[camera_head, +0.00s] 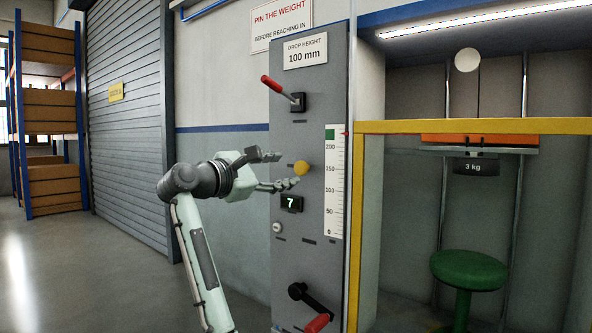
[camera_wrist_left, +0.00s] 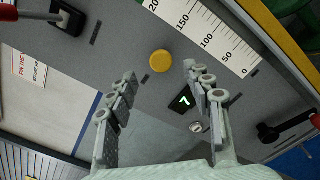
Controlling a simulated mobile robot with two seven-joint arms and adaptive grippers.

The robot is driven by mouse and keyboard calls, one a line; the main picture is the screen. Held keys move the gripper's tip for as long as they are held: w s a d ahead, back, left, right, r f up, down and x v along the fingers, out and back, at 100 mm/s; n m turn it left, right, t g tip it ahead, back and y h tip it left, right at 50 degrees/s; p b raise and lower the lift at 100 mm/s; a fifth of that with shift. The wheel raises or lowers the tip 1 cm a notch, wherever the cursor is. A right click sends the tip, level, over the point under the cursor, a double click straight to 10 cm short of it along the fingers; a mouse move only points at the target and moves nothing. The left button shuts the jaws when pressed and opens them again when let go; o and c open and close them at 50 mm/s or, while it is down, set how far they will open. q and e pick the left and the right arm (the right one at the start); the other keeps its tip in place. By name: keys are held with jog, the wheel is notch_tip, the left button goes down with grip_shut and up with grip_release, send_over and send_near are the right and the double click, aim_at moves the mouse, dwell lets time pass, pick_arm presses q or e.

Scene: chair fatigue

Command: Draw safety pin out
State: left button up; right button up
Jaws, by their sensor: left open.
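A yellow round knob (camera_head: 301,168), which looks like the safety pin's head, sits on the grey control panel (camera_head: 310,108). It also shows in the left wrist view (camera_wrist_left: 160,61), beyond and roughly between the fingertips. My left gripper (camera_head: 281,170) is open and empty just left of the knob, one finger above its level and one below. In the left wrist view the fingers of this gripper (camera_wrist_left: 160,74) stand wide apart, with the knob apparently clear of both. The knob's shaft is hidden. My right gripper is not in view.
A red-handled lever (camera_head: 279,88) is above the knob. A display (camera_head: 291,203) reading 7 is below it, a scale (camera_head: 335,180) to its right. A crank (camera_head: 312,301) is low on the panel. Right, a yellow frame (camera_head: 474,127) encloses a 3 kg weight (camera_head: 475,167) above a green stool (camera_head: 468,270).

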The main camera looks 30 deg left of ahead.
aim_at(300, 168)
pick_arm(q)
jog(key=w, duration=0.5)
jog(key=shift+w+d, duration=0.1)
jog(key=shift+d, duration=0.15)
jog(key=shift+w, duration=0.45)
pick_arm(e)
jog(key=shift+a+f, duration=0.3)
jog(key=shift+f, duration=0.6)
pick_arm(q)
jog(key=shift+c, duration=0.4)
jog(key=c, duration=1)
jog(key=shift+f, duration=0.1)
grip_shut()
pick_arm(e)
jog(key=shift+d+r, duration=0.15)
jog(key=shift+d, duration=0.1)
